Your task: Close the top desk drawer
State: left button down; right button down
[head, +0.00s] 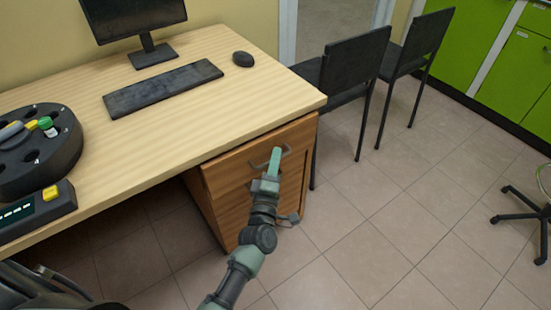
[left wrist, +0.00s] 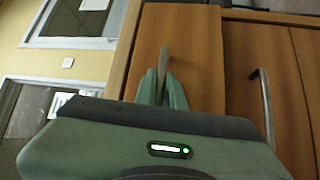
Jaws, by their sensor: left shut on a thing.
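The wooden drawer unit stands under the right end of the desk (head: 160,110). The top drawer (head: 225,172) has a brown wooden front, and it also fills the middle of the left wrist view (left wrist: 190,40). Its front looks about flush with the unit; I cannot tell whether a small gap is left. My left gripper (head: 274,162) is shut on the drawer's grey metal handle (head: 288,152). In the left wrist view the green fingers (left wrist: 163,88) close around the handle (left wrist: 164,58), which sticks out between them. My right gripper is not in view.
A lower front with its own handle (left wrist: 265,100) is beside the top drawer in the left wrist view. Black chairs (head: 345,75) stand right of the desk. A keyboard (head: 163,88), mouse (head: 243,59), monitor and dark round device (head: 40,165) are on the desk.

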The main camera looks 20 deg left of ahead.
aim_at(266, 153)
pick_arm(q)
jog(key=shift+f, duration=0.1)
